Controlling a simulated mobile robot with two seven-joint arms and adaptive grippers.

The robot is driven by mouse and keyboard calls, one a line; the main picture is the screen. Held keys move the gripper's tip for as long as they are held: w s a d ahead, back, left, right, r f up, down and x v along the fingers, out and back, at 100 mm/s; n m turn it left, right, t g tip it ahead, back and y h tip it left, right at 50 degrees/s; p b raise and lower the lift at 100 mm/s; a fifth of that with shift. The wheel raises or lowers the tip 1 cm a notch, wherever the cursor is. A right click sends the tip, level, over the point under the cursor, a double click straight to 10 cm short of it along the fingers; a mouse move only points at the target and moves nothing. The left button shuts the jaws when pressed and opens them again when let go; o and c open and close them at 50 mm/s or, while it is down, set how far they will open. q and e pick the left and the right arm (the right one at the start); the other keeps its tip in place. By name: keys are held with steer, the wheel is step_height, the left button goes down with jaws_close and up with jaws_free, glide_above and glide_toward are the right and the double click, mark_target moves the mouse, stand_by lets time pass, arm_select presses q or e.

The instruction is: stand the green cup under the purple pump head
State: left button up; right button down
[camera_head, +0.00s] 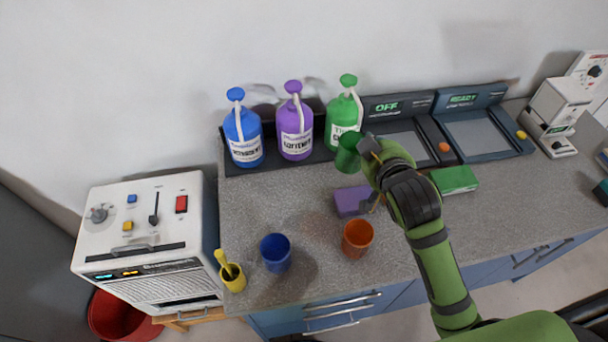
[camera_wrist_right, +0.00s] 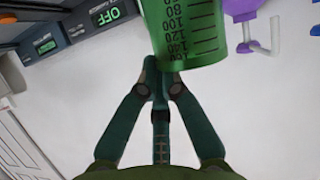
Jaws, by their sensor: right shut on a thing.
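The green cup (camera_head: 347,154) is held in my right gripper (camera_head: 371,154), at the front of the green pump bottle (camera_head: 342,122) in the head view. In the wrist view the right gripper (camera_wrist_right: 165,72) is shut on the cup (camera_wrist_right: 190,30), which is see-through with dark graduation marks. The purple pump head (camera_head: 293,87) tops the purple bottle (camera_head: 295,133), to the left of the cup. The purple pump head (camera_wrist_right: 242,10) and its pale spout also show in the wrist view, apart from the cup. My left gripper is in neither view.
A blue pump bottle (camera_head: 243,135) stands left of the purple one. A purple block (camera_head: 350,202), a blue cup (camera_head: 275,252), an orange cup (camera_head: 357,238) and a yellow cup (camera_head: 233,278) stand nearer. A green box (camera_head: 455,180) lies right of my gripper. Counter before the purple bottle is clear.

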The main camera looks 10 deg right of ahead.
steer(key=w+a+f, duration=0.2)
steer(key=a+f, duration=0.1)
steer(key=w+a+f+p, duration=0.1)
steer(key=w+a+f, duration=0.1)
steer(key=a+f, duration=0.1)
steer(key=w+a+f+p, duration=0.1)
steer(key=w+a+f, duration=0.1)
steer(key=a+f, duration=0.1)
steer(key=shift+a+f, duration=0.4)
steer(key=shift+f, duration=0.55)
steer(key=shift+f, duration=0.1)
steer(key=c, duration=1.4)
jaws_free()
